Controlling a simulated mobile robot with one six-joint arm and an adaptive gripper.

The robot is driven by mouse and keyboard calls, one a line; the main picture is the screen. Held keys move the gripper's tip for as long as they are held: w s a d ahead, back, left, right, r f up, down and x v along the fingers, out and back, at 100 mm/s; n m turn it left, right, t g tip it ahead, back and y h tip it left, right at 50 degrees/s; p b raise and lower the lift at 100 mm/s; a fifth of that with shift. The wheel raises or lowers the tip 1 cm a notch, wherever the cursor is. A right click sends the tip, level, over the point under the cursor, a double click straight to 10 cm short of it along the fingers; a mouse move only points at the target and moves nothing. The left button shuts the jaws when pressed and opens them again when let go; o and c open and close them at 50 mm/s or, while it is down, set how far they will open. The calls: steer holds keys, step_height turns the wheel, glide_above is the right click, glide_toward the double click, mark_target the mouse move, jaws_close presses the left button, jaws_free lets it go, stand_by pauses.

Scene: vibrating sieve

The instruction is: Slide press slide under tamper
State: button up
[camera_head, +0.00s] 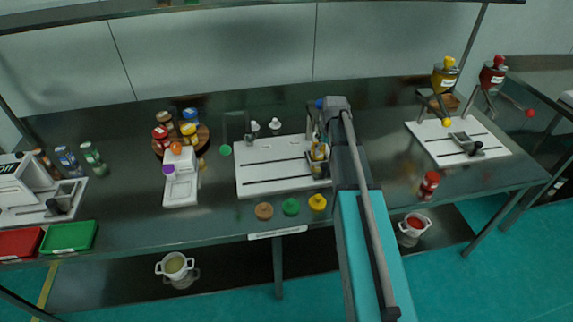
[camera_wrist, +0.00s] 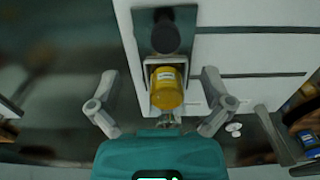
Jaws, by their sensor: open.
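In the wrist view, a white slide block (camera_wrist: 150,72) holds a small yellow container (camera_wrist: 166,90) with a pale label. A dark round knob-like part (camera_wrist: 166,36) shows above it on a grey strip; I cannot tell whether this is the tamper or a handle. My gripper (camera_wrist: 158,98) is open, its fingers spread to the left and right of the container and apart from it. In the head view, the yellow container (camera_head: 319,152) is at the right side of the white slotted board (camera_head: 262,184). My arm partly hides the press there.
Yellow, green and brown lids (camera_head: 291,207) lie along the board's front edge. Small bottles (camera_head: 275,126) stand behind it. A white scale-like device (camera_head: 181,190) is left. Another slotted board (camera_head: 435,150) with yellow and red dispensers is right. A red jar (camera_head: 429,185) stands between.

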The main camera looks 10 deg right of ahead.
steer(key=shift+r+p, duration=0.45)
steer(key=shift+r, duration=0.3)
steer(key=s+a, duration=0.6)
steer(key=s, duration=0.3)
steer(key=s+a, duration=0.7)
steer(key=s, duration=0.3)
steer(key=shift+s, duration=0.3)
